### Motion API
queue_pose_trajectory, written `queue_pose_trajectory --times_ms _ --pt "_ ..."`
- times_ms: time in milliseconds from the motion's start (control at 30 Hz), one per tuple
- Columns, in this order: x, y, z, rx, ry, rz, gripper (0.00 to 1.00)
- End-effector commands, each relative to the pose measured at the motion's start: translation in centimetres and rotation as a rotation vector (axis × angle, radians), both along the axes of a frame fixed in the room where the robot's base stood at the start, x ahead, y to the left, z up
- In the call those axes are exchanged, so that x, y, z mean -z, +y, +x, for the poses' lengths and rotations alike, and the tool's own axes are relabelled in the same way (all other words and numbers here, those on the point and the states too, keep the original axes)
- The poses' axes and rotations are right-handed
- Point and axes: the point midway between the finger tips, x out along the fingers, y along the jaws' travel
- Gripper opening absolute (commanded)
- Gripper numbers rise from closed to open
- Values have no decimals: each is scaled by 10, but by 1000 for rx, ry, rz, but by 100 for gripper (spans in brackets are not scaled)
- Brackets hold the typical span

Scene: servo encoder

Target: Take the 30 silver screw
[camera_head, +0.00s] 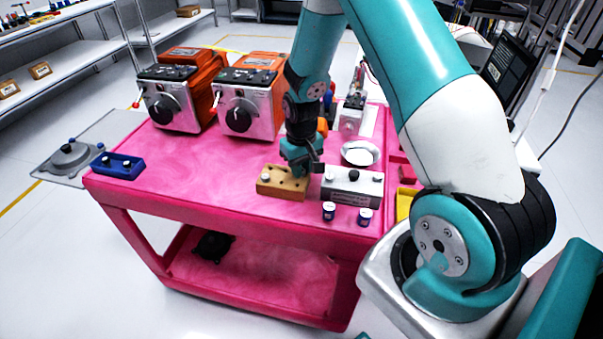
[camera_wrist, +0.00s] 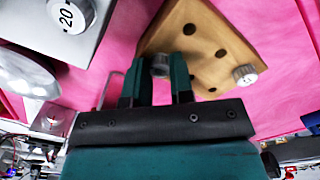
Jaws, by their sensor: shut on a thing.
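My gripper (camera_head: 301,165) is over the tan wooden block (camera_head: 283,189) on the pink cart. In the wrist view its two teal fingers (camera_wrist: 158,72) are shut on a small silver screw (camera_wrist: 160,64). Any number on this screw is hidden. The wooden block also shows in the wrist view (camera_wrist: 205,50), with several dark holes and another silver screw (camera_wrist: 245,75) standing at its right corner. The number on that one is too small to read. I cannot tell whether the held screw is in a hole or clear of the block.
A grey block (camera_head: 350,190) stands right of the wooden block; one cap (camera_wrist: 70,15) on it reads 20. A white dish (camera_head: 360,153) is behind. Two small blue cylinders (camera_head: 329,211) stand in front. Orange machines (camera_head: 240,105) stand at the back; a blue block (camera_head: 118,166) is at left.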

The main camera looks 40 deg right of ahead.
Motion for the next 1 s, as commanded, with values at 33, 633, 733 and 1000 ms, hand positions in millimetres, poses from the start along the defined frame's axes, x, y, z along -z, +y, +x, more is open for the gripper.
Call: queue_pose_trajectory --times_ms 33,633,733,1000 --pt "0 0 0 0 0 0 7" --pt "-55 0 0 0 -1 0 7" --pt "-66 0 0 0 -1 0 7" --pt "-76 0 0 0 1 0 7"
